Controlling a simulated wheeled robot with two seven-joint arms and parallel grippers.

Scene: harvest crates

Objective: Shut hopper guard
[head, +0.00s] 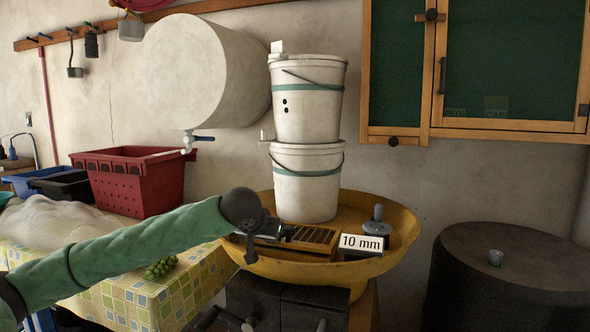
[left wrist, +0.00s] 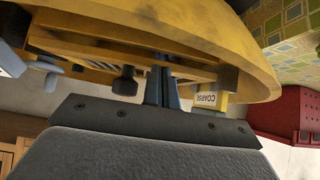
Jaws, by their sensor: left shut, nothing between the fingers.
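The yellow hopper (head: 402,240) is a wide round basin, and it fills the top of the left wrist view (left wrist: 215,28). A wooden slatted grate (head: 313,237), which looks like the hopper guard, lies low in the basin. In the left wrist view its slats and frame (left wrist: 98,52) show behind the fingers, with a dark knob. My left gripper (head: 284,233) is shut and empty, at the left end of the slats. Its fingertips (left wrist: 163,72) overlap the grate's edge; contact cannot be told. My arm hides part of the hopper's left side. My right gripper is not in view.
Two stacked white buckets (head: 307,182) stand at the hopper's back. A "10 mm" sign (head: 362,242) and grey knob stand right of the slats. A "COARSE" label (left wrist: 206,99) shows beside my fingers. A red crate (head: 135,182) sits left; a dark barrel (head: 510,275) stands right.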

